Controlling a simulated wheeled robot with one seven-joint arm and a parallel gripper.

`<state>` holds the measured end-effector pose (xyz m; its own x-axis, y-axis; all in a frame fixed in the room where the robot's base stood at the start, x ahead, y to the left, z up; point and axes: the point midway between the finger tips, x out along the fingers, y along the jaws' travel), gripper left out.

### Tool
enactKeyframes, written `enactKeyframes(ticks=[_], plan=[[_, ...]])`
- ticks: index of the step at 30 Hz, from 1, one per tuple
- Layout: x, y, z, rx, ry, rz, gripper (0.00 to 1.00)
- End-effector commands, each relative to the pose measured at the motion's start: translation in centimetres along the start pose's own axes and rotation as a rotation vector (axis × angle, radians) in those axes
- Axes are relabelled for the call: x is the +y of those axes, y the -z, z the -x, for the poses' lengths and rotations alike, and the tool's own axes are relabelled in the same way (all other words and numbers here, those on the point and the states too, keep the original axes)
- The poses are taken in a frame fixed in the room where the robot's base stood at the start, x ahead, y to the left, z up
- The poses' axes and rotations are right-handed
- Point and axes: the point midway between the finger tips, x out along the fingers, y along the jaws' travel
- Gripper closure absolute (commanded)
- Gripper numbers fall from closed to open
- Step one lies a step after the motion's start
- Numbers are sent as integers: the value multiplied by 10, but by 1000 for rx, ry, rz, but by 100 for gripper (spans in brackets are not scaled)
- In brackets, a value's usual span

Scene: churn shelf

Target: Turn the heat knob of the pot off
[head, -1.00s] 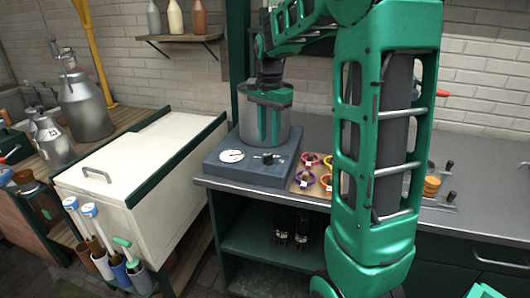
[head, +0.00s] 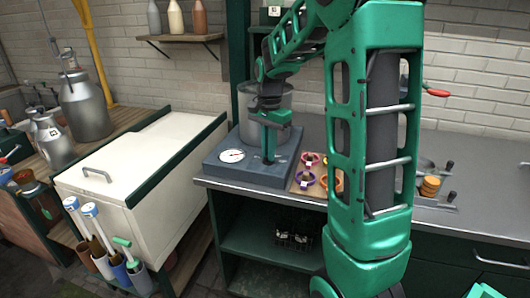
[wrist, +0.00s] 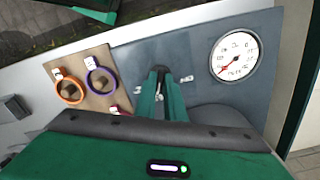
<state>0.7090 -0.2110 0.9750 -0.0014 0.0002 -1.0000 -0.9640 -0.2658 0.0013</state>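The metal pot (head: 262,100) stands on a blue-grey heater base (head: 225,172), which also shows in the wrist view (wrist: 200,50). A round white gauge (head: 231,155) with a red needle is on the base; it is large in the wrist view (wrist: 235,54). My gripper (head: 268,158) points down at the base in front of the pot, where the dark heat knob sat.
A wooden board (head: 300,184) with several coloured rings lies right of the base; it also shows in the wrist view (wrist: 75,88). A white chest (head: 140,170) stands to the left. The metal counter (head: 470,180) carries small items further right.

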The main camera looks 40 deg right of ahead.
Motion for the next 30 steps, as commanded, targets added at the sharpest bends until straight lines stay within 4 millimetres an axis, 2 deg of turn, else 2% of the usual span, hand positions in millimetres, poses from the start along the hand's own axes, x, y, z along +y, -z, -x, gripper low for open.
enactKeyframes(ticks=[1,8,14,30], plan=[[-2,-6,0,0,1,3,100],[-1,-1,0,0,1,27,100],[-1,0,0,1,2,116,100],[-1,2,1,5,3,594,100]])
